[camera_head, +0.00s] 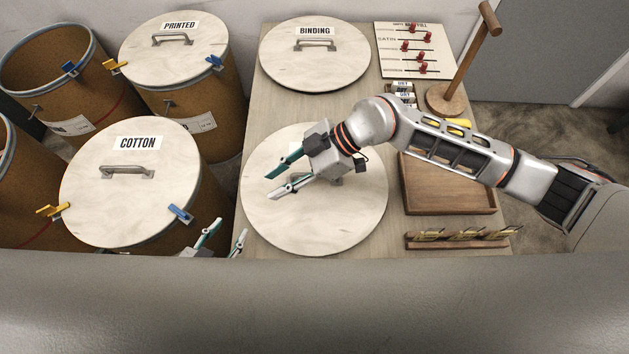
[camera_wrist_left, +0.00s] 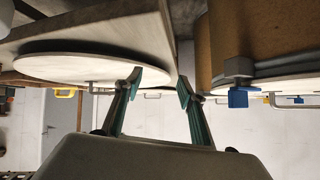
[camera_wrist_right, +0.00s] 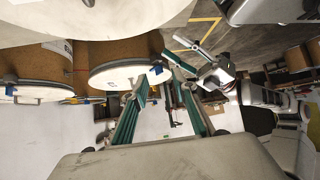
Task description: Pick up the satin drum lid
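No label reading satin shows on any lid. A round pale lid (camera_head: 330,225) lies flat on the table, its middle, handle and any label largely hidden by my right gripper (camera_head: 273,184). That gripper is open over the lid's left part with nothing between its fingers; it also shows open in the right wrist view (camera_wrist_right: 160,82). My left gripper (camera_head: 224,240) is open and empty by the table's near left edge, below the cotton lid (camera_head: 90,190). In the left wrist view (camera_wrist_left: 160,80) its fingers are apart, with a lid (camera_wrist_left: 100,50) beyond them.
The binding lid (camera_head: 315,68) lies at the table's back. The printed lid (camera_head: 175,58) and cotton lid cover drums; an open drum (camera_head: 50,105) stands at far left. A wooden tray (camera_head: 450,202), a post stand (camera_head: 447,100) and a slider board (camera_head: 388,65) are on the right.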

